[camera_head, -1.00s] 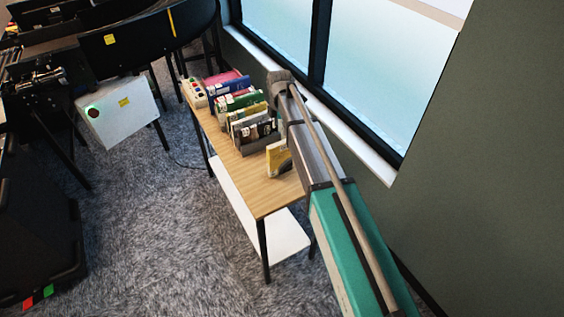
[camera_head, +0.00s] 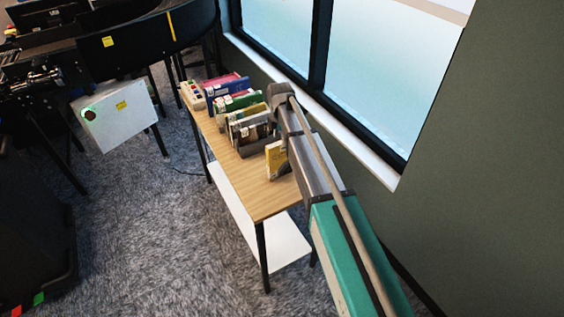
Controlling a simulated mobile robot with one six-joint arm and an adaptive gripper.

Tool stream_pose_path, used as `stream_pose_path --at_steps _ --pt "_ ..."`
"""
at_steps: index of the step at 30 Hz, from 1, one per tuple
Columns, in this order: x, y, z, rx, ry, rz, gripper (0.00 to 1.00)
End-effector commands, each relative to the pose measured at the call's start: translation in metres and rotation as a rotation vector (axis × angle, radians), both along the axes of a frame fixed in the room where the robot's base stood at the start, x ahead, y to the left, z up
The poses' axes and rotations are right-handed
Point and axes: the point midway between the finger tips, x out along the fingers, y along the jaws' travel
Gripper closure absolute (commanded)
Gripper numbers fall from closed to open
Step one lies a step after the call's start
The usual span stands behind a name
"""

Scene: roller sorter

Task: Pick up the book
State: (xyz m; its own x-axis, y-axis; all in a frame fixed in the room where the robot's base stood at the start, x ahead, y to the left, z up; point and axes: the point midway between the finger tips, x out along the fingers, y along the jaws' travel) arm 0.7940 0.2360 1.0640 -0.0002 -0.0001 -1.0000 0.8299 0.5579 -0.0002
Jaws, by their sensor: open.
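Several books stand on the small wooden table under the window. A yellow book (camera_head: 277,160) with a dark part on its cover stands upright and apart, nearest the bare front of the table. Behind it are a row of grey and dark books (camera_head: 250,130), a green book (camera_head: 238,103) and a blue book (camera_head: 227,90). Which book the task names, I cannot tell. My grey and teal arm reaches over the table's right side, its visible far end beside the row. My gripper does not show, and the arm hides part of the table.
The table (camera_head: 262,198) has bare wood at its near end and a white lower shelf (camera_head: 278,250). The window sill (camera_head: 345,150) and green wall (camera_head: 480,150) are close on the right. A white box (camera_head: 118,118) and black machinery stand left. Carpet is open in front.

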Motion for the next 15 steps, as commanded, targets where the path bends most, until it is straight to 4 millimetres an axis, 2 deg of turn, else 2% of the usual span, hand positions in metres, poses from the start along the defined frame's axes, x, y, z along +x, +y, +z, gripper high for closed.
stream_pose_path --at_steps 9,15 --pt "0.0001 0.0001 -0.0004 0.000 0.000 0.000 0.29" --pt "0.0007 0.0005 -0.0086 0.000 0.000 0.000 0.29"
